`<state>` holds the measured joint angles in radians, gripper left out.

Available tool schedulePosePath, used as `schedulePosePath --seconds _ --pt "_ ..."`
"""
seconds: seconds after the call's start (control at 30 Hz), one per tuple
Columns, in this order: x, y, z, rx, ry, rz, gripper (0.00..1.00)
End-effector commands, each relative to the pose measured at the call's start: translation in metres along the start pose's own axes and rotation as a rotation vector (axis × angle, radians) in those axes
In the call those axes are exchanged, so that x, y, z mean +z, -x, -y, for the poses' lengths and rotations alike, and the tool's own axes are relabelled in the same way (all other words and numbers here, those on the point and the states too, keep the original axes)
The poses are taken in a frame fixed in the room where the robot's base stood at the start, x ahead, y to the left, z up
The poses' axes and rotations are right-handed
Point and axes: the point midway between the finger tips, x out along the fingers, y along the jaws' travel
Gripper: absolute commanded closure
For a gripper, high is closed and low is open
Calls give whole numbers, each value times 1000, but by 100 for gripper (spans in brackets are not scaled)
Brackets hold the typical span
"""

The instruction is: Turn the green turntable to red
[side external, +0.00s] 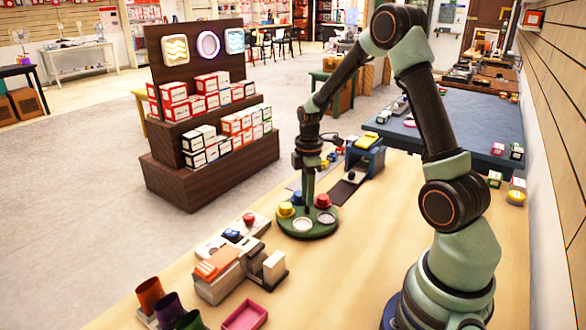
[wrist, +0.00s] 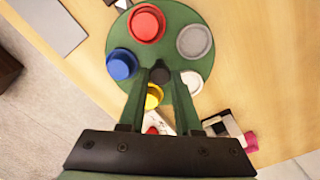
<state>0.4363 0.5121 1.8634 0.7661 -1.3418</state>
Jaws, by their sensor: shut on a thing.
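The round green turntable (side external: 308,233) stands on the wooden table and fills the upper middle of the wrist view (wrist: 178,22). It carries a red pot (wrist: 147,24), a blue pot (wrist: 121,64), a yellow pot (wrist: 153,97), a grey disc (wrist: 194,41) and a white disc (wrist: 191,82). In the side view the red pot (side external: 322,200) is at the right rear and the yellow pot (side external: 285,209) at the left. My gripper (wrist: 161,76) points down over the middle of the turntable, its fingers shut on the dark centre knob (wrist: 160,74). The fingers partly hide the knob.
Grey and orange boxes (side external: 222,272) and a pink tray (side external: 245,316) stand nearer the camera. A blue stand (side external: 366,156) is behind the turntable. The tabletop right of the turntable (side external: 375,235) is clear.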

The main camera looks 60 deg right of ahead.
Motion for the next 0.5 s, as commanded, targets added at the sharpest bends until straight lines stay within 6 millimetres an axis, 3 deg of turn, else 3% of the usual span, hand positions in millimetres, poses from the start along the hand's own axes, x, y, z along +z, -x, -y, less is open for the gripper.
schedulePosePath --seconds 0.5 --pt "-1 2 0 2 214 0 100"
